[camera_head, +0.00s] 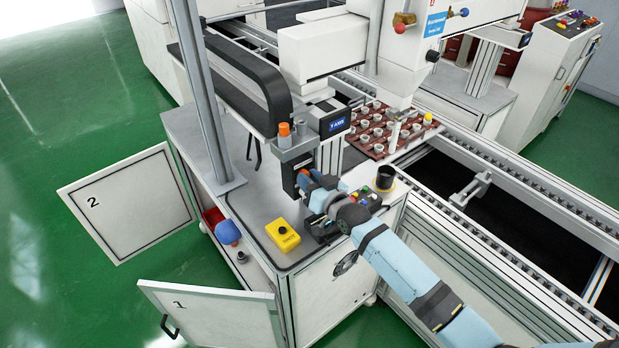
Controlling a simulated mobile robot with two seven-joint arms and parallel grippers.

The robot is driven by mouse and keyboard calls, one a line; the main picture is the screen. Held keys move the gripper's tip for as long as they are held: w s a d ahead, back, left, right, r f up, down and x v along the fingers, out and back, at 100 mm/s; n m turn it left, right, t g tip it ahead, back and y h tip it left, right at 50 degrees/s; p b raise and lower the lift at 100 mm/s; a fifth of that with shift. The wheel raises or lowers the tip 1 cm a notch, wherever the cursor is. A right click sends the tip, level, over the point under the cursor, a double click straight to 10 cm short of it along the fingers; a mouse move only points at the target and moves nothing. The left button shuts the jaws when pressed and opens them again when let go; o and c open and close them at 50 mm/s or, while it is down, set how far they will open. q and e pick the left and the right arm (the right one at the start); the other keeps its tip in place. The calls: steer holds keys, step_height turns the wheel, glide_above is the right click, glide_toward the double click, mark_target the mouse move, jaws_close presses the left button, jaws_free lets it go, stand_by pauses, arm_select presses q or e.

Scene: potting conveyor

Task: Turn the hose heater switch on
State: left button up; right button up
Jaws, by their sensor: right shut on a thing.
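My right gripper (306,183) is at the end of the light blue arm that comes in from the lower right. It is shut, close against the front of a dark upright unit (289,172) on the grey cabinet top. What it holds is hidden by the fingers and too small to make out. I cannot pick out the hose heater switch for certain. A small control panel with coloured buttons (366,197) sits just right of my wrist and is partly covered by it. My left gripper is not in view.
A yellow box (283,235) stands on the cabinet top near its front edge. A black cup (385,178) stands at the right corner. Two cabinet doors (127,202) (213,315) hang open. A conveyor (480,170) with a red tray of pots (352,158) runs behind and right.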

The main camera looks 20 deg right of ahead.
steer(key=shift+m, duration=0.5)
steer(key=o, duration=0.6)
steer(key=shift+o, duration=0.2)
steer(key=shift+s, duration=0.1)
steer(key=b+v, duration=0.2)
steer(key=v, duration=1.1)
steer(key=shift+s, duration=0.3)
steer(key=shift+d, duration=0.1)
